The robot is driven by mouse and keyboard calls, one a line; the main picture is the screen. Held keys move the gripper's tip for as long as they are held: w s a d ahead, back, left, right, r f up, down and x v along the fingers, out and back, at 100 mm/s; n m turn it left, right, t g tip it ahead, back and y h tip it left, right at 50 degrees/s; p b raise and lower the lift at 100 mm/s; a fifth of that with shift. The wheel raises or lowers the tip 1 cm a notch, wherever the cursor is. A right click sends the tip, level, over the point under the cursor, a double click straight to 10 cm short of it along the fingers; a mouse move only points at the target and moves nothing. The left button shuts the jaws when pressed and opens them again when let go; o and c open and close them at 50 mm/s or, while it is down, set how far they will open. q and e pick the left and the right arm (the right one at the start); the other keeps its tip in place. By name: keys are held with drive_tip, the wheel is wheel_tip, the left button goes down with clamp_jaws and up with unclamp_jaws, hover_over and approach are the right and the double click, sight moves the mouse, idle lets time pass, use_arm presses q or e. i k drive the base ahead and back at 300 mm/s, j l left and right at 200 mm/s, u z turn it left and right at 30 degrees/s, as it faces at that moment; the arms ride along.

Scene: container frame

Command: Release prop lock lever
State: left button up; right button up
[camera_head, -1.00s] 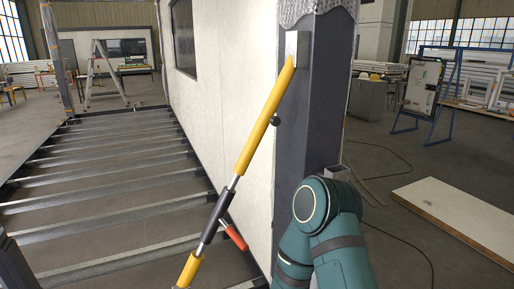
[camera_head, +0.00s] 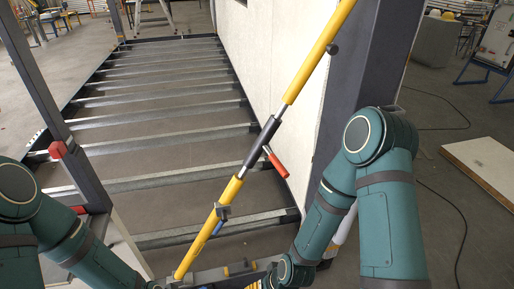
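A yellow diagonal prop (camera_head: 304,70) runs from the dark post at upper right down to the floor frame. A black sleeve (camera_head: 262,142) sits at its middle, with a lever with a red grip (camera_head: 278,165) sticking out down to the right. Lower on the prop is a grey clamp with a small blue handle (camera_head: 218,227). My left arm comes in at lower left and my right arm at lower right, its forearm reaching down toward the prop's foot. I cannot make out the fingers of either gripper; both arms run to the bottom edge. Neither arm touches the red-gripped lever in this view.
A dark post (camera_head: 366,60) and a pale wall panel (camera_head: 300,120) stand behind the prop. Metal floor joists (camera_head: 170,118) span the open frame at left. A dark upright with a red block (camera_head: 58,150) stands near my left arm. A board and cable lie at right.

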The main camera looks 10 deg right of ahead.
sight(224, 220)
drive_tip(key=i+l, duration=0.15)
drive_tip(key=i, duration=0.75)
